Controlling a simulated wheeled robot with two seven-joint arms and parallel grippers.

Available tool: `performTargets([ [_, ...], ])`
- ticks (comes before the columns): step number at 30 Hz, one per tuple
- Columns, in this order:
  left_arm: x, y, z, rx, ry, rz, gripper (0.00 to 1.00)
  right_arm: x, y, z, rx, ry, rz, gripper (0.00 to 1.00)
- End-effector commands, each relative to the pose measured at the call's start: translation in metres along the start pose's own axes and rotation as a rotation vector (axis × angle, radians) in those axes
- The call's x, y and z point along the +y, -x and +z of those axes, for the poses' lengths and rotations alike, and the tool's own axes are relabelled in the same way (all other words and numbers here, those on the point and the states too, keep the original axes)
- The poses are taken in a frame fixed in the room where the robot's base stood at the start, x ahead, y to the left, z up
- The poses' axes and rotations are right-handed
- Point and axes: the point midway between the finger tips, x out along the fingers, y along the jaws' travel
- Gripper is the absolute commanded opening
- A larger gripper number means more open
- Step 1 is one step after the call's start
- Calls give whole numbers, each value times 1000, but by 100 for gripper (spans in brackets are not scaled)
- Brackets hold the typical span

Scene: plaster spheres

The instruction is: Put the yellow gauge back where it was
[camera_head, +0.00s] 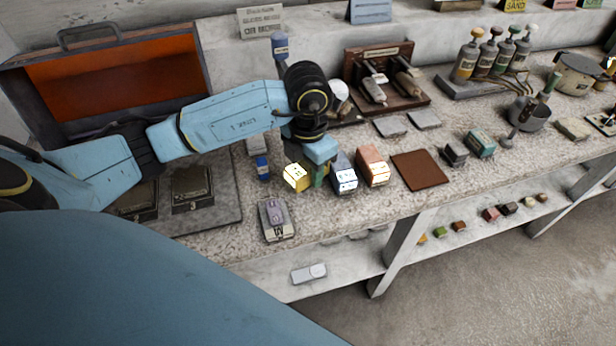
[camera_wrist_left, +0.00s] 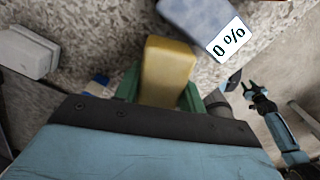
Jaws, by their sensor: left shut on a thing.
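The yellow gauge (camera_head: 297,177) is a small yellow block with a pale marked face, at the front of the stone bench in the head view. My left gripper (camera_head: 317,177) is shut on it. In the left wrist view the yellow gauge (camera_wrist_left: 166,72) sits between the green fingers of my left gripper (camera_wrist_left: 163,92). I cannot tell whether its underside touches the bench. A blue-grey gauge (camera_head: 344,180) stands just right of it; its "0 %" label shows in the wrist view. My right gripper (camera_wrist_left: 260,95) seems to show small at the wrist view's right; its jaw state is unclear.
An orange-red gauge (camera_head: 373,166) stands right of the blue-grey one, then a brown mat (camera_head: 419,170). A small blue item (camera_head: 262,168) stands left, and a grey device (camera_head: 276,219) lies at the front edge. An open orange-lined case (camera_head: 115,80) is behind my arm.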

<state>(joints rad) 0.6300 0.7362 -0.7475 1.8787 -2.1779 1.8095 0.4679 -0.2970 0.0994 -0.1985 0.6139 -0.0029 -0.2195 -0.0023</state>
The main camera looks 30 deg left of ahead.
Motion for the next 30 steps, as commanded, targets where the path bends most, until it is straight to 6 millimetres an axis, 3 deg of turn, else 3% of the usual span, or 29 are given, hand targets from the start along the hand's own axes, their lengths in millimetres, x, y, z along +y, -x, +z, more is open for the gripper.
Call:
performTargets([
  [6,0,-28,-1,2,0,0,22,5,-4,2,-2,3,7,36],
  [17,0,-32,0,1,0,0,22,7,-7,3,-3,5,9,36],
  [18,0,-31,-1,1,0,0,45,8,-6,3,-3,5,10,36],
  [22,0,-31,-1,2,0,0,62,10,-6,3,-4,6,12,36],
  [30,0,-30,-1,2,-1,0,62,11,-5,3,-4,7,13,36],
])
